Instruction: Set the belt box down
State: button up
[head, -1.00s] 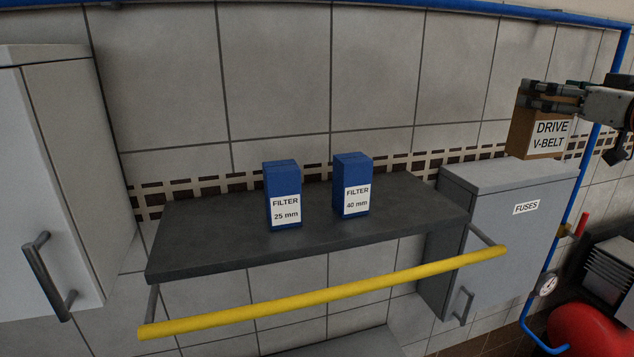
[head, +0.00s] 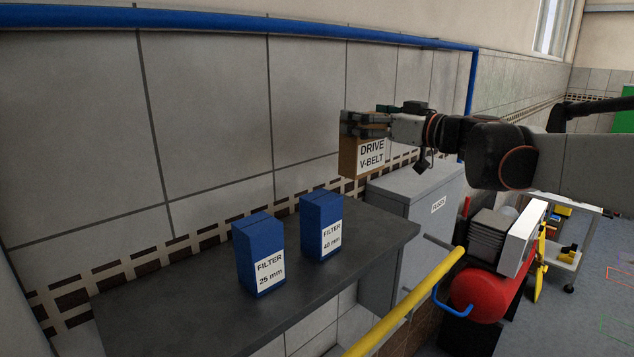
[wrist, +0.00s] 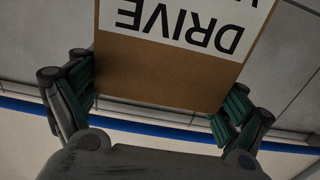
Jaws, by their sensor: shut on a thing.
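The belt box (head: 372,159) is a brown carton with a white label reading DRIVE V-BELT. My gripper (head: 366,124) is shut on its upper part and holds it in the air. In the head view it appears above and beyond the right end of the dark shelf, near the grey fuse cabinet; its exact height over them is hard to tell. In the wrist view the box (wrist: 160,75) sits between both fingers, its label upside down in the picture. The box's far side is hidden.
Two blue filter boxes, 25 mm (head: 259,255) and 40 mm (head: 321,226), stand on the dark shelf (head: 215,315). A yellow rail (head: 405,306) runs along its front. The grey fuse cabinet (head: 415,183) is at its right end. A red tank (head: 480,293) stands lower right.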

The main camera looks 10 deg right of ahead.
notch_tip(320, 180, down, 14)
jog(key=p, duration=0.1)
jog(key=shift+r, duration=0.25)
jog(key=shift+f, duration=0.1)
jog(key=o, duration=1.4)
jog(key=v, duration=1.2)
